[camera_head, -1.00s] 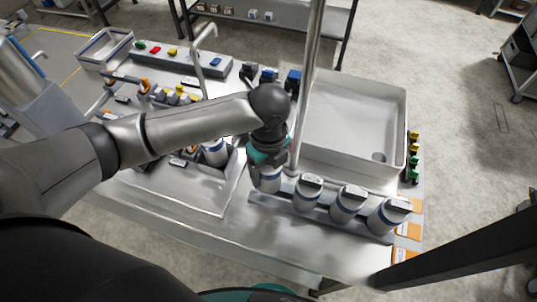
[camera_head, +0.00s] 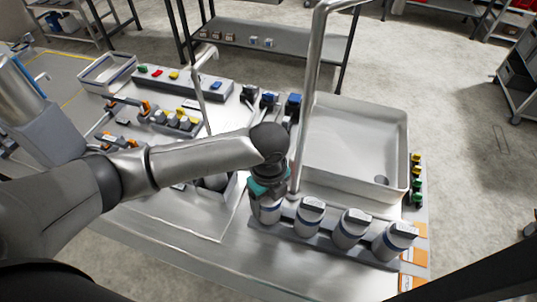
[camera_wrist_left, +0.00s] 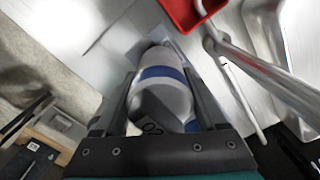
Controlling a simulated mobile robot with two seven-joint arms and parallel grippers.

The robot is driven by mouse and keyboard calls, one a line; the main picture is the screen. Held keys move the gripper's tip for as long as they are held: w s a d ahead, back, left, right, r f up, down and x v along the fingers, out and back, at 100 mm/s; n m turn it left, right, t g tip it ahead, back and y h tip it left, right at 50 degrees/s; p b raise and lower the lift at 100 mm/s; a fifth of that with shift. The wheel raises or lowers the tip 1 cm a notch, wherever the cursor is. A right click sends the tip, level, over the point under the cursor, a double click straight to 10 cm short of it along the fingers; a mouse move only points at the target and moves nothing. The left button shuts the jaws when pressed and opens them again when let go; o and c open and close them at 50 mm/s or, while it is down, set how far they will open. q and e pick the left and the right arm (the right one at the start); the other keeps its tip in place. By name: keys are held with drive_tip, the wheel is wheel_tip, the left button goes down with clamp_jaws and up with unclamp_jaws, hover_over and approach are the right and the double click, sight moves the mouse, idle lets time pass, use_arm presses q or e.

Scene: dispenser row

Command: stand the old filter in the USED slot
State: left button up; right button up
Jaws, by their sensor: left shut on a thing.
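My left gripper (camera_head: 267,197) is shut on a white filter canister (camera_head: 269,213) at the left end of the grey rack (camera_head: 327,247) in the head view. The held filter (camera_wrist_left: 165,95) shows in the left wrist view between the fingers, with a blue band and dark lettering at its near end. It looks about upright. Whether its foot is seated in the rack or just above it I cannot tell. No USED label is readable. My right gripper is not in view.
Several similar canisters (camera_head: 350,228) stand in the rack to the right. A steel pipe (camera_head: 306,110) rises close behind the gripper, beside a white sink basin (camera_head: 350,150). A red container (camera_wrist_left: 190,12) shows in the left wrist view. The bench front (camera_head: 250,265) is clear.

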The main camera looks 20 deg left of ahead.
use_arm(q)
drive_tip(key=shift+f, duration=0.4)
drive_tip(key=o, duration=1.6)
drive_tip(key=r+p, duration=0.1)
drive_tip(key=r, duration=1.3)
drive_tip(key=shift+s+r, duration=0.15)
drive_tip(key=shift+s, duration=0.05)
drive_tip(key=shift+w+r, duration=0.1)
drive_tip(key=shift+r, duration=0.4)
